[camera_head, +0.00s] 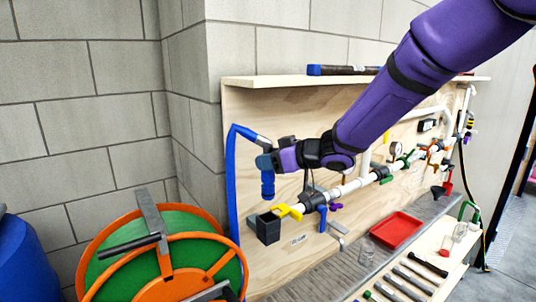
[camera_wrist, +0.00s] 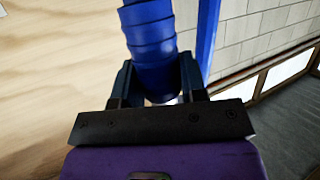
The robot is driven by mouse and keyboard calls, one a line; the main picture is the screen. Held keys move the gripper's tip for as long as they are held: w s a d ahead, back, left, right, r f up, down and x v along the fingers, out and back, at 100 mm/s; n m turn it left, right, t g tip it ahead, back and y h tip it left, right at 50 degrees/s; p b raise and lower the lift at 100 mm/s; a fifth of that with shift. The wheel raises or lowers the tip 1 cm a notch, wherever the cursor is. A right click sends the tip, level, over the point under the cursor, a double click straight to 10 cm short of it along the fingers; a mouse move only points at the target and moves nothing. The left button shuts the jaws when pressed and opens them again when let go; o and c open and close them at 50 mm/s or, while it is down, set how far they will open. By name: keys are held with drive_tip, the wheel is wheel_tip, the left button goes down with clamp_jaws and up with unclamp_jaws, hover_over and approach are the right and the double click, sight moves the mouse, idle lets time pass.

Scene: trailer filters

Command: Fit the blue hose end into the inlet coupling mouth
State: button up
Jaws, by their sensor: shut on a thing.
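My gripper (camera_head: 266,163) is shut on the blue hose end (camera_head: 267,187), at the left side of the plywood board. The hose end hangs roughly upright below the fingers. In the wrist view, the ribbed blue hose piece (camera_wrist: 150,40) sits between my fingers (camera_wrist: 157,82); its tip is hidden there. The blue hose (camera_head: 233,180) arches over and runs down the board's left edge. The inlet coupling (camera_head: 291,211), with yellow parts, appears at the left end of the white pipe, below and right of the hose end, apart from it. Its mouth cannot be made out.
A black open box (camera_head: 268,228) stands below the hose end, by the coupling. An orange and green hose reel (camera_head: 165,255) stands at lower left. A red tray (camera_head: 397,230) and tools lie on the bench at right.

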sight(269, 193)
drive_tip(key=shift+f, duration=1.95)
drive_tip(key=shift+f, duration=2.95)
drive_tip(key=o, duration=1.1)
drive_tip(key=v, duration=1.1)
drive_tip(key=shift+w, duration=0.1)
